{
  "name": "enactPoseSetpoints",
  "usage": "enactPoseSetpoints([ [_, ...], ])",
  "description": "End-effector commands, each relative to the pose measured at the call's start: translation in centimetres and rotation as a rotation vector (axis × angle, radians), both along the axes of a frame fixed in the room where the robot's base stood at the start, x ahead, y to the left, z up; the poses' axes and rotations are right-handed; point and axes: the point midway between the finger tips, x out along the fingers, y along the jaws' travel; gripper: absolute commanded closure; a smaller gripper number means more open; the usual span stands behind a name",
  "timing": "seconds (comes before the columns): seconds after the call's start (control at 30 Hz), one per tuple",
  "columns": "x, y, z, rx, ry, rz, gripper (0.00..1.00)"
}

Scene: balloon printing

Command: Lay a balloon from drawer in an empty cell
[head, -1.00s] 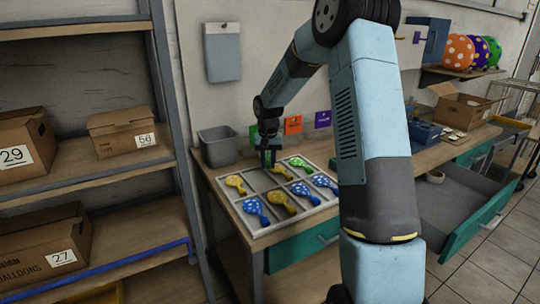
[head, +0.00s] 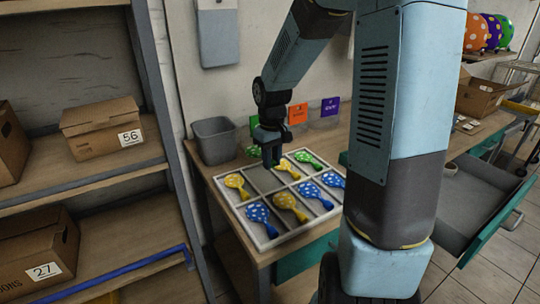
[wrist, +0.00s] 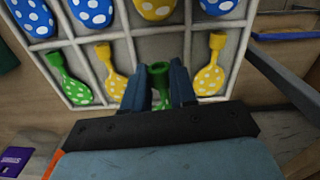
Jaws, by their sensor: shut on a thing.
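The sorting tray (head: 222,200) lies on the table with two rows of cells. Spotted yellow, green and blue balloons fill its cells, except one empty cell (head: 264,181) in the back row between two yellow balloons. My gripper (head: 268,163) is just above that cell, pointing down. In the wrist view my gripper (wrist: 161,92) is shut on a green balloon (wrist: 159,70). Its neck shows between the fingers, and much of its body is hidden. An open drawer (head: 468,212) is at the right; the part I see is bare grey.
A grey bin (head: 215,140) stands behind the tray. Shelves with cardboard boxes (head: 102,128) are at the left. My upper arm hides part of the table.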

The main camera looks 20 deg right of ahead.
Motion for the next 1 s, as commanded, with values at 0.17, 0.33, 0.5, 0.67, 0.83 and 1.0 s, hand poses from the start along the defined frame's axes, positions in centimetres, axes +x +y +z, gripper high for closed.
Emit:
enactPoseSetpoints([
  [0.17, 0.0, -0.6, -1.7, 0.002, 0.002, -0.012, 0.91],
  [0.33, 0.0, -0.8, -3.4, 0.001, 0.002, -0.016, 0.91],
  [0.5, 0.0, -0.8, -5.0, 0.001, 0.002, -0.017, 0.91],
  [0.67, -0.1, -0.8, -6.5, 0.001, 0.002, -0.016, 0.91],
  [0.83, 0.0, -0.8, -7.7, 0.001, 0.002, -0.017, 0.91],
  [1.0, 0.0, -0.8, -8.3, 0.001, 0.000, -0.017, 0.91],
])
